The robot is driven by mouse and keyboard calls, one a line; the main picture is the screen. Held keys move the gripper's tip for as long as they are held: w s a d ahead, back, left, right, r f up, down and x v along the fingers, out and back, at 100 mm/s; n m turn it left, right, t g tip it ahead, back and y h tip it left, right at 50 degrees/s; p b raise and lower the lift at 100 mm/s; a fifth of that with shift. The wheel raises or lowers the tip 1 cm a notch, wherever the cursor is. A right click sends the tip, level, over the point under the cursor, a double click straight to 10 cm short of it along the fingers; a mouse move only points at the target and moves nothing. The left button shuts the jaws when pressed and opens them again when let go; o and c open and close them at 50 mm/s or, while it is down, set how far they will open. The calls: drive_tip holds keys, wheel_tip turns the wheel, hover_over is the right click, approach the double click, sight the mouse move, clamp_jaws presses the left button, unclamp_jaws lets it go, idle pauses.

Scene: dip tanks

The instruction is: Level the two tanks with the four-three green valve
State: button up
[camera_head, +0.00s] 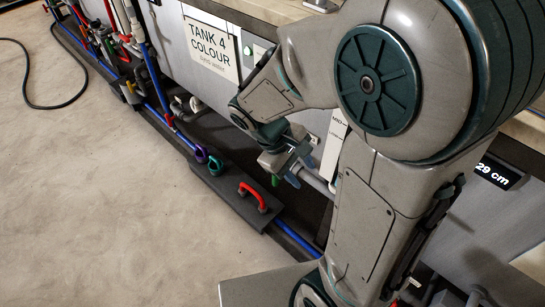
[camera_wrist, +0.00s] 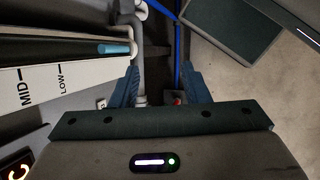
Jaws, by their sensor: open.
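My gripper (camera_head: 290,169) is open in front of the tank wall, pointing down toward the pipework at the foot of the tanks. In the wrist view its blue fingers (camera_wrist: 161,78) stand apart, with a dark gap and pipes below and nothing visibly held. A small green piece (camera_head: 293,180), perhaps the green valve's handle, shows close by the fingertips in the head view; whether they touch is unclear. I cannot make out green between the fingers in the wrist view. Tank 4 (camera_head: 179,52) bears a colour sign. The other tank (camera_head: 466,218) is partly hidden by my arm.
A level gauge marked MID and LOW (camera_wrist: 60,72) is beside the fingers. A display reads 29 cm (camera_head: 495,173). A dark plate with a red handle (camera_head: 253,197) lies along the blue pipe (camera_head: 297,238). Purple and teal rings (camera_head: 208,158) are nearby. Open floor lies left.

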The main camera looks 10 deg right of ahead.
drive_tip(key=w+a+f+n+t+h+b, duration=0.1)
drive_tip(key=w+f+n+h+b, duration=0.25)
drive_tip(key=f, duration=0.35)
drive_tip(key=w+a+f+n+t+h+b, duration=0.1)
drive_tip(key=w+a+f+n+h+b, duration=0.2)
drive_tip(key=f, duration=0.5)
drive_tip(key=n+t+h+b, duration=0.3)
drive_tip(key=n+t+b, duration=0.6)
drive_tip(key=n+t, duration=0.15)
approach(273, 177)
drive_tip(key=shift+n+g, duration=0.4)
drive_tip(key=shift+g, duration=0.05)
drive_tip(key=b+x, duration=0.1)
drive_tip(key=x, duration=0.5)
drive_tip(key=b+x, duration=0.1)
drive_tip(key=x, duration=0.6)
drive_tip(key=shift+w+a+r+b, duration=0.1)
drive_tip(key=shift+r+b, duration=0.15)
drive_tip(key=shift+b, duration=0.05)
clamp_jaws()
